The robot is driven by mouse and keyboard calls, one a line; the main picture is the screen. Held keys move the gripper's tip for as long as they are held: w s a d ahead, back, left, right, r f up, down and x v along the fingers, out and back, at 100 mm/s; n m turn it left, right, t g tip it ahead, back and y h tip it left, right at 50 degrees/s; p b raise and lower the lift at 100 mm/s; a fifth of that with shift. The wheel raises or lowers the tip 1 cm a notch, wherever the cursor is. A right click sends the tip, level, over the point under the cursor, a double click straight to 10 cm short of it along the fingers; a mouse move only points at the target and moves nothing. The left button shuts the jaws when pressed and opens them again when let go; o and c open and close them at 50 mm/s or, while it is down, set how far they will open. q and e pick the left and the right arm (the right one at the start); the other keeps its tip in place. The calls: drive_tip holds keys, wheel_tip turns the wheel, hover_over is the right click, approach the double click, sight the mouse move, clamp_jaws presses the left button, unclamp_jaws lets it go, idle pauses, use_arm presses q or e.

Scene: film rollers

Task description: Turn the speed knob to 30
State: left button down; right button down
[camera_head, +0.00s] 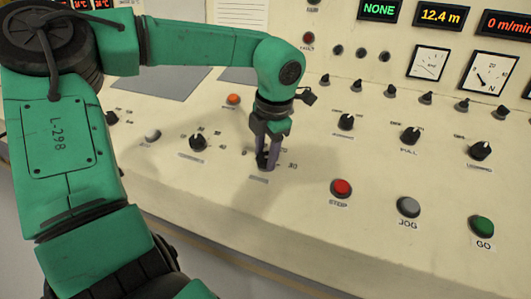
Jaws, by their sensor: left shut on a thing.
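My left gripper (266,155) points down at the sloped cream control panel (330,240). Its fingers are shut on a black knob (263,161), which they partly hide. A scale mark reading 30 shows just right of this knob, and a small label sits below it, too small to read. The knob's pointer is hidden by the fingers, so its setting cannot be told. My green left arm comes in from the left and bends down over the panel. My right gripper is not in view.
Right of the held knob are a red STOP button (341,188), a grey JOG button (408,207) and a green GO button (482,226). Another black knob (198,142) is to its left. The PULL knob (410,135) and several others stand behind. Displays and dials line the upright back panel.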

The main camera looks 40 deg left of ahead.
use_arm(q)
drive_tip(key=shift+r, duration=0.1)
drive_tip(key=shift+c, duration=1.5)
unclamp_jaws()
wheel_tip(320, 180, up, 14)
drive_tip(key=d+p, duration=0.1)
drive_tip(key=d, duration=0.1)
drive_tip(key=shift+r, duration=0.2)
